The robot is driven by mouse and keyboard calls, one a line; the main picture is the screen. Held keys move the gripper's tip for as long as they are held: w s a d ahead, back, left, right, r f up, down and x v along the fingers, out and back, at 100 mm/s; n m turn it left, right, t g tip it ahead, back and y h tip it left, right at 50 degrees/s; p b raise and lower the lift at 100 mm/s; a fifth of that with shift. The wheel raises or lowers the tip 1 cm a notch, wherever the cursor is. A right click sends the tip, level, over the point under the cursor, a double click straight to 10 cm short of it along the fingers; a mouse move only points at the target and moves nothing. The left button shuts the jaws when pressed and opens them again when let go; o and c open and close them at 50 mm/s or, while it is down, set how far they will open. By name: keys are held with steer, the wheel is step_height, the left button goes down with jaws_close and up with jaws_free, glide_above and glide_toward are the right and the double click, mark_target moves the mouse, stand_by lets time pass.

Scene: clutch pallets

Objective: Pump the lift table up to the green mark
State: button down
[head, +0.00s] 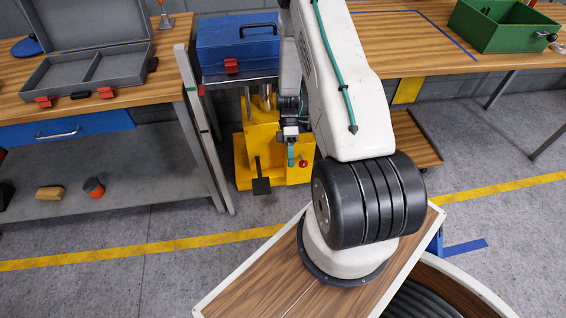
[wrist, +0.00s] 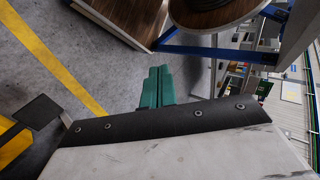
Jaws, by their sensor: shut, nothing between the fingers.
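The lift table has a yellow base (head: 243,165) and a grey top (head: 238,76) that bears a blue toolbox (head: 235,45). A black foot pedal (head: 261,186) sticks out low at its front, and it also shows in the wrist view (wrist: 38,112). A red knob (head: 303,163) is on the right of the base. A grey upright post (head: 205,135) stands left of the table; a small green mark (head: 188,85) shows near the height of the top. My gripper (head: 291,160), with teal fingers, is shut and empty in front of the base, right of and above the pedal.
A wooden bench (head: 150,92) with an open grey case (head: 85,65) stands at left. Another bench (head: 400,65) at the back right holds a green bin (head: 505,25). A yellow floor line (head: 130,252) crosses the clear floor in front of the lift table.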

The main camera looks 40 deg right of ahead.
steer(key=w+a+r+m+t+h, duration=0.15)
steer(key=a+r, duration=0.35)
steer(key=r, duration=1.1)
steer(key=w+a+r+m+t+h, duration=0.1)
steer(key=a+r+m+t+h, duration=0.2)
steer(key=r, duration=1.2)
steer(key=s+a+r+m+t+h, duration=0.1)
steer(key=s+a+r+m+t, duration=0.1)
steer(key=s+a+r, duration=0.3)
steer(key=s+a+r+m+t+h, duration=0.1)
steer(key=s+a+r+m, duration=0.3)
steer(key=s+r, duration=0.4)
steer(key=s+a+t, duration=0.1)
steer(key=s, duration=0.2)
steer(key=shift+s+a+r+t, duration=0.15)
steer(key=shift+a+r+t, duration=0.15)
steer(key=shift+r+t, duration=0.05)
